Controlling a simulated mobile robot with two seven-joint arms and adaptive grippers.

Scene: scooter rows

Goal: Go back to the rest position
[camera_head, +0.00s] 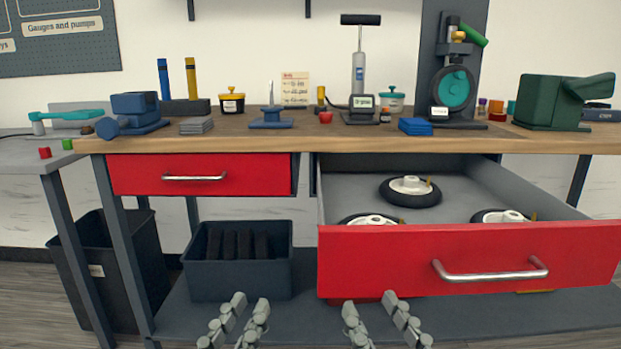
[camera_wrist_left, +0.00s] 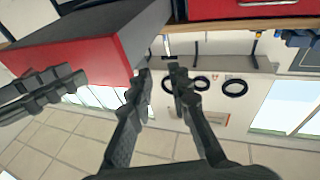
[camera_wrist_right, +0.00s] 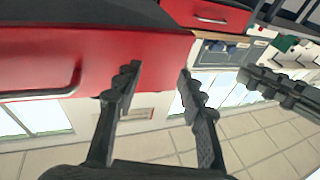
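My left gripper (camera_head: 238,310) is at the bottom of the head view, in front of the workbench, with its fingers apart and nothing between them. It also shows in the left wrist view (camera_wrist_left: 160,75). My right gripper (camera_head: 376,308) is beside it to the right, in front of the open red drawer (camera_head: 380,262). Its fingers are apart and empty, also in the right wrist view (camera_wrist_right: 158,80). Neither gripper appears to touch anything. The wrist views show each gripper near the other.
The pulled-out drawer holds wheels (camera_head: 410,190) with black tyres and juts towards me. The left red drawer (camera_head: 240,174) is shut. A dark crate (camera_head: 235,280) stands on the lower shelf and a black bin (camera_head: 115,270) at the left. Tools stand along the wooden benchtop (camera_head: 230,137).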

